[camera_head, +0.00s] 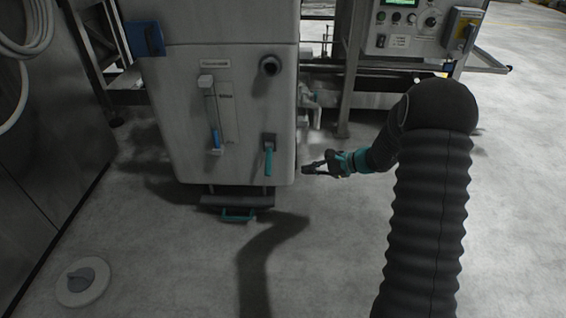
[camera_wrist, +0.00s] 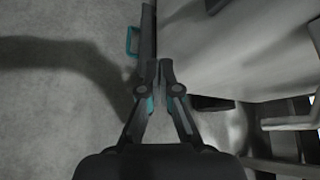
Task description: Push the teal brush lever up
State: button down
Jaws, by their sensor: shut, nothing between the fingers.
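A teal lever (camera_head: 268,160) hangs down from a dark mount at the lower right of the pale cabinet's front. A teal handle (camera_head: 238,217) sits lower, under a dark bar at the cabinet's foot. That handle also shows in the wrist view (camera_wrist: 131,40), left of my fingertips. My gripper (camera_head: 306,169) is shut and empty, just right of the cabinet's right edge, at about the height of the teal lever's lower end in the picture. A gap separates it from the lever. In the wrist view my gripper (camera_wrist: 160,64) shows its fingertips close together; I cannot make out the teal lever there.
The pale cabinet (camera_head: 180,110) carries a blue-handled slider (camera_head: 216,140) and a dark round knob (camera_head: 269,66). A control panel (camera_head: 405,30) and metal frame stand behind on the right. A round floor cap (camera_head: 83,282) lies at lower left.

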aim_at(268, 162)
jog(key=shift+a+r, duration=0.2)
jog(key=shift+a, duration=0.35)
jog(key=b+x, duration=0.1)
jog(key=x, duration=0.9)
jog(key=r, duration=0.1)
jog(key=s+r, duration=0.2)
jog(key=shift+a+r, duration=0.3)
jog(key=shift+a, duration=0.05)
